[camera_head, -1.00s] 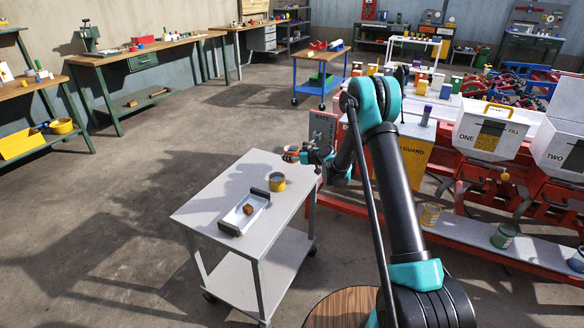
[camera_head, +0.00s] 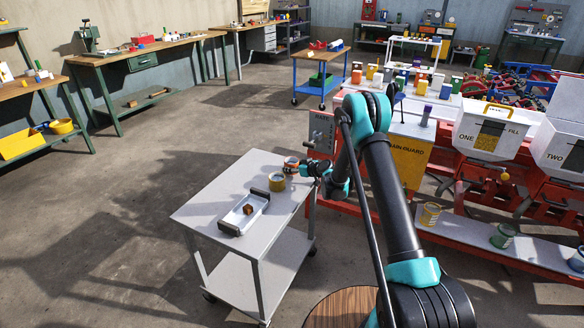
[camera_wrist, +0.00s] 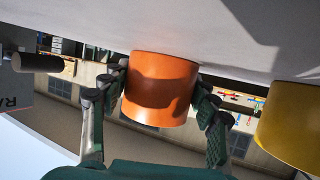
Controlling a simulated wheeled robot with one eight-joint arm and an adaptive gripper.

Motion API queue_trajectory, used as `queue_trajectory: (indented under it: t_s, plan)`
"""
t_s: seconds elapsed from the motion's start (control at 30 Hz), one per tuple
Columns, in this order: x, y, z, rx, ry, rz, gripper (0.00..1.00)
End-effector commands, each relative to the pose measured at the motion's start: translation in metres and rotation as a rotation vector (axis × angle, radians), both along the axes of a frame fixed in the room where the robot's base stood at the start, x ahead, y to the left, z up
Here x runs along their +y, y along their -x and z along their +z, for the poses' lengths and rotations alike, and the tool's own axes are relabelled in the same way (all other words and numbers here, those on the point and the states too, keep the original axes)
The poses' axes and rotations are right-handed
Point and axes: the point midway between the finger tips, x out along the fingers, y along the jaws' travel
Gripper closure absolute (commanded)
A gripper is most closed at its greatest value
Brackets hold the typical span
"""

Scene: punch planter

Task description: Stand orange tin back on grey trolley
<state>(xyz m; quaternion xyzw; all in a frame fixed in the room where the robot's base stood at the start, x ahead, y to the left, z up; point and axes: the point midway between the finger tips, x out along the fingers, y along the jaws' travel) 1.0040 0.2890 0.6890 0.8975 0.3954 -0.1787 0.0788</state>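The orange tin (camera_wrist: 160,92) is between the two fingers of my gripper (camera_wrist: 160,105) in the wrist view, with a finger against each side. That view is upside down, and the tin's base meets or nearly meets the grey trolley top (camera_wrist: 230,30); I cannot tell whether it touches. In the head view the tin (camera_head: 291,163) is small and partly hidden by my gripper (camera_head: 299,169), at the far right corner of the grey trolley (camera_head: 205,205). It looks upright.
A yellow tin (camera_head: 277,183) stands close by on the trolley and also shows in the wrist view (camera_wrist: 292,125). The red planter machine (camera_head: 480,190) stands right of the trolley. The trolley's left part is clear.

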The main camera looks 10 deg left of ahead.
Motion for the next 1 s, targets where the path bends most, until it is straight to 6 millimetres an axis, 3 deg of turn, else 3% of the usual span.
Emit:
queue_trajectory:
  t_s: [0.1,0.47,1.0]
  plan:
    - [0.0,0.0,0.0,0.0,0.0,0.0,0.23]
    - [-0.001,0.001,0.003,0.0,0.0,0.0,0.23]
    - [-0.066,0.06,0.039,0.0,0.0,-0.001,0.23]
